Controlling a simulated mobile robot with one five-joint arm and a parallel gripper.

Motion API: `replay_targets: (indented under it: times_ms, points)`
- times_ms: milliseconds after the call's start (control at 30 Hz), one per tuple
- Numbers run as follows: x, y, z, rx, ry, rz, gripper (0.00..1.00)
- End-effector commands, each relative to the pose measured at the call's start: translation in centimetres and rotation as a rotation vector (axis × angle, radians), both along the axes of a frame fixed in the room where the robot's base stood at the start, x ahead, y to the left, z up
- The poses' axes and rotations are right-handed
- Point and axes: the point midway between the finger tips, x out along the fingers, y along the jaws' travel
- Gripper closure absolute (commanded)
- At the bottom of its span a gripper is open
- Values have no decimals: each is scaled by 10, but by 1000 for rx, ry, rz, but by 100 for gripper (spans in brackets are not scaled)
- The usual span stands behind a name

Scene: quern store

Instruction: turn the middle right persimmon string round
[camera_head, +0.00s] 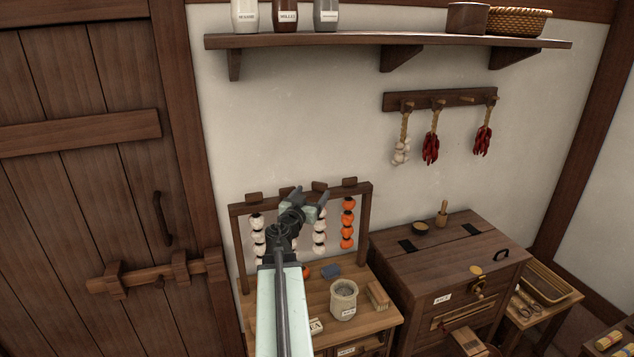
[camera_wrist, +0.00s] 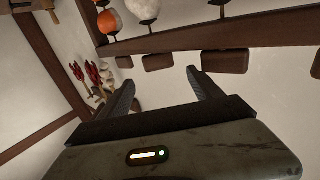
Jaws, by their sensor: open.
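The rack (camera_head: 366,215) is a dark wooden frame with strings of balls under wooden tabs. The middle right string (camera_head: 319,236) shows whitish balls; the right end string (camera_head: 347,223) shows orange ones. The left end string (camera_head: 257,228) is whitish. The middle left string is mostly hidden by my arm. My gripper (camera_head: 312,196) is open and empty near the rack's top bar. In the wrist view, the middle right tab (camera_wrist: 158,62) appears between the fingertips of my gripper (camera_wrist: 161,78), apart from them. A white ball (camera_wrist: 143,10) and orange ball (camera_wrist: 108,22) show beyond the bar.
A wooden chest (camera_head: 450,265) stands to the right. A shelf (camera_head: 390,40) and a peg rail (camera_head: 440,99) with hanging bunches are on the wall above.

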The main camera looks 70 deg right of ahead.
Motion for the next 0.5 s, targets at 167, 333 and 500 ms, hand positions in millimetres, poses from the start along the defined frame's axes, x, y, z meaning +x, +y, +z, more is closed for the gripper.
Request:
replay_targets:
  times_ms: [167,333,500]
  points:
    - [-4,-6,0,0,0,-7,25]
    - [-7,-28,0,1,0,-13,25]
    - [-8,-62,0,1,0,-17,25]
